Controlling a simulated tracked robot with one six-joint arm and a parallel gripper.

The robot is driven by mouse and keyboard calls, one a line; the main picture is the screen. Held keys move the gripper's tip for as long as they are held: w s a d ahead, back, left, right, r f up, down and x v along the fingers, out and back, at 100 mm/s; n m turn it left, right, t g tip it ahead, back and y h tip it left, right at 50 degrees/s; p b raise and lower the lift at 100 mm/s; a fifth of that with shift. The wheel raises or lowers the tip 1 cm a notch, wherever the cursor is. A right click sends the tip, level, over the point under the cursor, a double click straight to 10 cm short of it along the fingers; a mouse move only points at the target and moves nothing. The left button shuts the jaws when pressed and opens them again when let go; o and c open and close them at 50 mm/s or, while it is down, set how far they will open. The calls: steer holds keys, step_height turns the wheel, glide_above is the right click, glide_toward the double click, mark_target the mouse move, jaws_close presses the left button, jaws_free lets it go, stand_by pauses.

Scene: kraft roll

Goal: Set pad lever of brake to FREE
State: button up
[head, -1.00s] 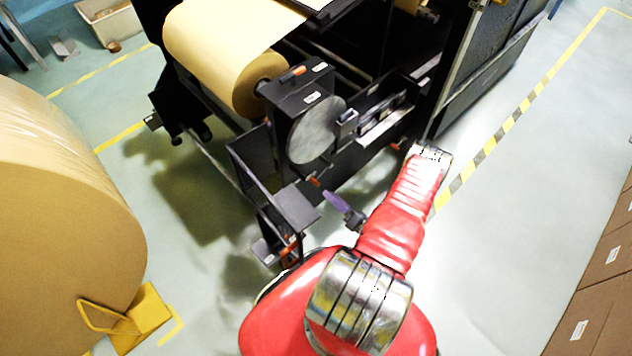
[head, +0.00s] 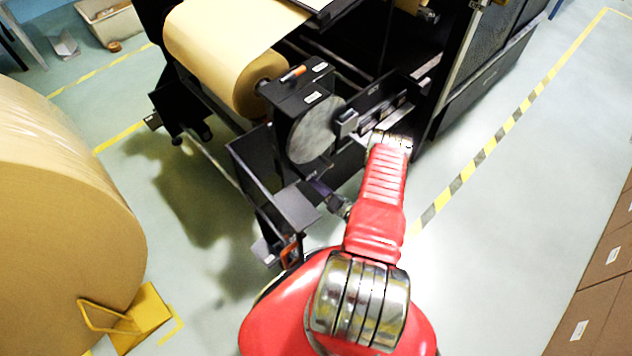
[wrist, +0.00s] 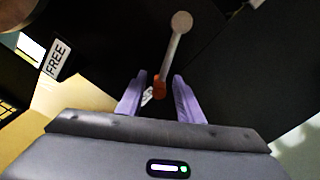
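The pad lever (wrist: 172,55) shows in the wrist view as a pale bar running from a round pivot at the top down to an orange grip. A white FREE label (wrist: 55,57) is to its left, away from the orange end. Another small label beside the grip is partly covered and I cannot read it. My gripper (wrist: 159,80) is open, with one purple finger on each side of the orange grip and gaps showing. In the head view my gripper (head: 320,189) is low by the brake (head: 317,130), and the lever's grip cannot be made out there.
A second orange-handled lever (head: 293,74) sits on top of the brake housing. A black frame plate (head: 297,207) stands close left of my gripper. A large kraft roll (head: 65,200) stands at left. Floor is free at right, up to the cardboard boxes (head: 600,270).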

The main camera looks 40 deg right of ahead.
steer(key=shift+c, duration=0.5)
jaws_close()
steer(key=shift+d, duration=0.15)
